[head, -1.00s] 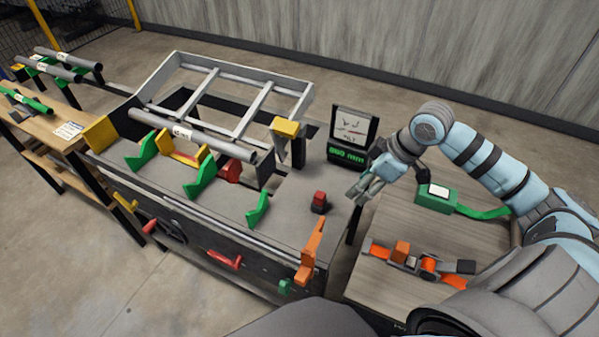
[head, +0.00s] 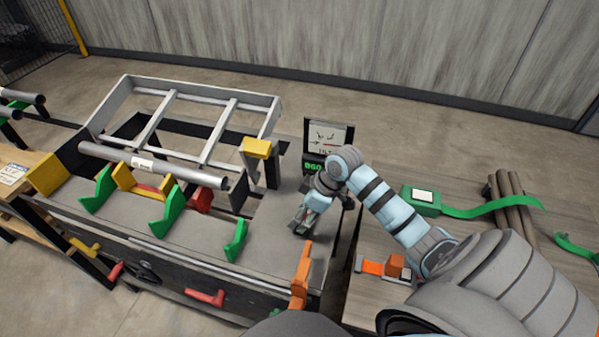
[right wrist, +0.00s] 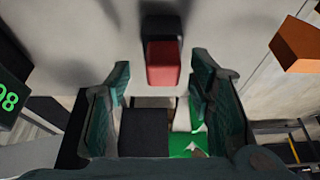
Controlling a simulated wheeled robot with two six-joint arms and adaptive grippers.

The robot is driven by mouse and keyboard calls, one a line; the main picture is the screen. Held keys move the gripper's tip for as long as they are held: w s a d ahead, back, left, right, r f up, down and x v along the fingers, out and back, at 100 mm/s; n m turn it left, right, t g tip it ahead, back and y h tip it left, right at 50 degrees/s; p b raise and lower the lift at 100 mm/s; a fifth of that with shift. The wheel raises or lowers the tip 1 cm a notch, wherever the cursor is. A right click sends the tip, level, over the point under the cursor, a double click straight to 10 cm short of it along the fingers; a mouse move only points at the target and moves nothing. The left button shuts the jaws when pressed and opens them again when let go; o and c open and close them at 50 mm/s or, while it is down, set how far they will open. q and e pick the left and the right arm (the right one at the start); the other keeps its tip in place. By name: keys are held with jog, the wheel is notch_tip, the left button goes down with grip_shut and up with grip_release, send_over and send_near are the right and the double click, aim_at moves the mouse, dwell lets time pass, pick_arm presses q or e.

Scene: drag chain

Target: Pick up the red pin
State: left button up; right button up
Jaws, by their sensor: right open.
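The red pin (right wrist: 163,65), a red block with a black part above it in the picture, shows in the right wrist view, just beyond the fingertips and centred between them. It stands on the grey bench top. My right gripper (head: 303,222) is low over the right end of the bench in the head view and covers the pin there. In the right wrist view my right gripper (right wrist: 160,75) has its two dark green fingers apart, with nothing held. Whether a finger touches the pin cannot be told. My left gripper is not in view.
An orange upright bracket (head: 301,275) stands at the bench's front right corner. A green stop (head: 236,240) is to the left. A display (head: 328,140) stands behind the gripper. A grey tube (head: 150,165) rests at the left. A wooden table with a green tool (head: 422,200) is at right.

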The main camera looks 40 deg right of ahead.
jog(key=shift+s, duration=0.35)
jog(key=shift+c, duration=0.8)
grip_shut()
jog(key=shift+r, duration=0.1)
notch_tip(320, 180, up, 20)
jog(key=p, duration=0.4)
